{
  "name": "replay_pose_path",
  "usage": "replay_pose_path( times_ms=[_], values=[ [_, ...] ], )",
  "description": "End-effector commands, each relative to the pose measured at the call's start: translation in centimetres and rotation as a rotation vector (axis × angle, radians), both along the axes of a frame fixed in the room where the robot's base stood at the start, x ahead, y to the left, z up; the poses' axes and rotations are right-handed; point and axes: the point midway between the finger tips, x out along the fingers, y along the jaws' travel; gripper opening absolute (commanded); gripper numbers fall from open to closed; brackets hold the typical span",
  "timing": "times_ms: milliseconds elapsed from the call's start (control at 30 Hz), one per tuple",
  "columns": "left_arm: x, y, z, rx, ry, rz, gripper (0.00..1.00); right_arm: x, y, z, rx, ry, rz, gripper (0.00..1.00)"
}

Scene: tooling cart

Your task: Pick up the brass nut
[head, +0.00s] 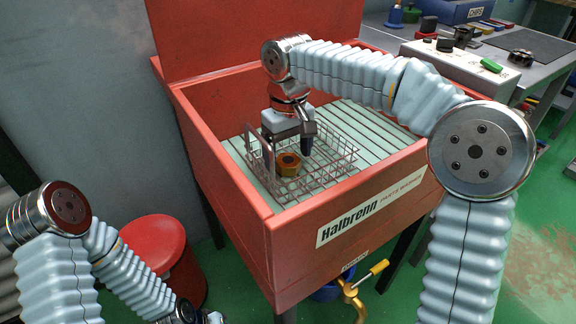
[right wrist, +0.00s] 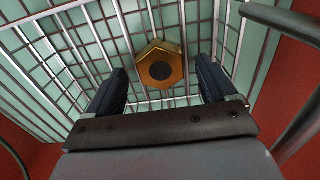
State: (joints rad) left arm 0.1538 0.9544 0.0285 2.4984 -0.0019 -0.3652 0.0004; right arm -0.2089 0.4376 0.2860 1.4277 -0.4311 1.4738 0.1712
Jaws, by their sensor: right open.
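The brass nut (head: 289,163) is a thick hexagonal ring lying in a wire basket (head: 335,165) inside the red parts washer. My right gripper (head: 287,146) is over the basket, pointing down, open and empty. In the right wrist view the nut (right wrist: 160,51) shows its dark hole, between and a little beyond the two open fingertips (right wrist: 163,72). The fingers appear apart from the nut. My left arm is at the lower left of the head view; its gripper fingers are out of the picture.
The parts washer (head: 290,250) has raised walls and an upright lid around the basket. The basket's wire sides and handle (head: 266,150) stand close to my right gripper. A grey bench (head: 540,75) with tools is at the upper right.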

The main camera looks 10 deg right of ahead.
Motion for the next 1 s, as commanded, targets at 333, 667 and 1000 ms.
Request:
replay_pose_path(
  times_ms=[333, 667, 1000],
  values=[
    [0.0, 0.04, -0.2, 0.001, 0.0, 0.001, 0.38, -0.03, 0.04, -1.34, 0.0, -0.001, 0.001, 0.85],
    [0.02, 0.03, -0.19, 0.001, 0.0, 0.001, 0.38, -0.03, 0.04, -1.32, 0.0, -0.001, 0.001, 0.36],
    [0.02, 0.04, -0.19, 0.001, 0.0, 0.001, 0.38, -0.02, 0.06, -1.25, 0.001, -0.002, 0.001, 0.1]
  ],
)
